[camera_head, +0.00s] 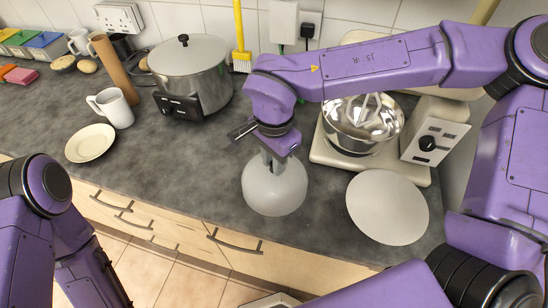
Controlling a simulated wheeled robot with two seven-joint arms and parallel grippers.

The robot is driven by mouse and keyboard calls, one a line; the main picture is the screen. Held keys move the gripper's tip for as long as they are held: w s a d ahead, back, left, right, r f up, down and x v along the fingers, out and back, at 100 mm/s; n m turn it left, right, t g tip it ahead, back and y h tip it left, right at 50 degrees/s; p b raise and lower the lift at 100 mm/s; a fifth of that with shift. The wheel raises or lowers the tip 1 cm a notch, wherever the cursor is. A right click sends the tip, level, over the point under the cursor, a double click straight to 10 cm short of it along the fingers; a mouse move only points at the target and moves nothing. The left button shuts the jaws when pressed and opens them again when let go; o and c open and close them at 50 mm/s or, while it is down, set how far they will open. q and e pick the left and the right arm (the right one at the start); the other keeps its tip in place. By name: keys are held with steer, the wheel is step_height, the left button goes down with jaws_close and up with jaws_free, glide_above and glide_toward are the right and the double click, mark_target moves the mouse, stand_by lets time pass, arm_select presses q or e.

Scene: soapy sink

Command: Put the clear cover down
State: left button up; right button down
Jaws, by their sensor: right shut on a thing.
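The clear cover (275,190) is a pale, translucent dome near the front edge of the counter. My right gripper (273,160) comes down over its top and is shut on it. I cannot tell whether the cover's rim touches the counter. A flat, pale round disc (388,207) lies just to the right of the cover, apart from it. My left arm shows at the lower left, away from the cover, and its gripper is not in view.
A stand mixer with a steel bowl (362,122) stands behind the disc. A lidded metal cooker (190,75), a white mug (115,107) and a cream plate (90,143) are to the left. The grey counter (185,155) is bare between the plate and the cover.

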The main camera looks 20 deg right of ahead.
steer(key=shift+s+d+f, duration=0.1)
steer(key=shift+f, duration=0.15)
steer(key=shift+w+f, duration=0.2)
steer(key=shift+w, duration=0.15)
steer(key=c, duration=1)
jaws_free()
steer(key=shift+s, duration=0.15)
steer(key=shift+o, duration=0.2)
steer(key=shift+r, duration=0.1)
step_height(320, 180, up, 12)
